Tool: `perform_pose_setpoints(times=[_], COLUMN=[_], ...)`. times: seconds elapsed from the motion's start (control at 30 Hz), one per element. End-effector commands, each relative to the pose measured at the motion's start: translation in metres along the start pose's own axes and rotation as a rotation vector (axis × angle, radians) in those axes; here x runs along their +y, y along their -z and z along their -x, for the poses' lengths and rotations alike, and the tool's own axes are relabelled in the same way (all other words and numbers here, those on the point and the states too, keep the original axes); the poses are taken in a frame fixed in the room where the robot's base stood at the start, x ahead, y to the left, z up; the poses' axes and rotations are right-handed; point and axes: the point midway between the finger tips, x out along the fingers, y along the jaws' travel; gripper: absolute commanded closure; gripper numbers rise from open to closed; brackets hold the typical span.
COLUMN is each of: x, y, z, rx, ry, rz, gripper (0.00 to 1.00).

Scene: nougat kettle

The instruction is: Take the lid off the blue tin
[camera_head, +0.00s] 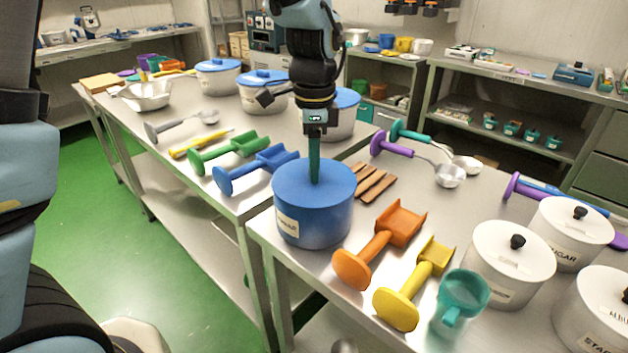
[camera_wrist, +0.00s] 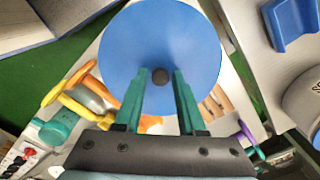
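The blue tin (camera_head: 327,226) stands upright near the left front corner of the right-hand steel table, with a label on its side. Its flat blue lid (camera_head: 292,184) sits on top, and the lid fills the upper middle of the wrist view (camera_wrist: 160,35). My gripper (camera_head: 314,181) points straight down over the middle of the lid. The head view hides the knob behind the fingers.
Close right of the tin lie brown sticks (camera_head: 371,184), an orange scoop (camera_head: 380,245) and a yellow scoop (camera_head: 414,284). A teal mug (camera_head: 461,297) and white lidded tins (camera_head: 507,263) stand further right. A blue scoop (camera_head: 255,169) lies left, on the neighbouring table.

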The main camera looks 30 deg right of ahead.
Motion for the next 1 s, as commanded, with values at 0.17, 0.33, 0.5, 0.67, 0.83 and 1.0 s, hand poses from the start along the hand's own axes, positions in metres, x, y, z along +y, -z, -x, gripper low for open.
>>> perform_pose_setpoints(times=[0.17, 0.33, 0.5, 0.67, 0.83, 1.0], x=[0.000, 0.000, 0.000, 0.000, 0.000, -0.001], y=[0.000, 0.000, 0.000, 0.000, 0.000, 0.001], z=[0.000, 0.000, 0.000, 0.000, 0.002, 0.020], rx=[0.000, 0.000, 0.000, 0.000, 0.001, 0.004], ry=[0.000, 0.000, 0.000, 0.000, 0.000, 0.005], rz=[0.000, 0.000, 0.000, 0.000, 0.000, 0.001], gripper=[0.82, 1.00, 1.00, 1.00, 1.00, 1.00])
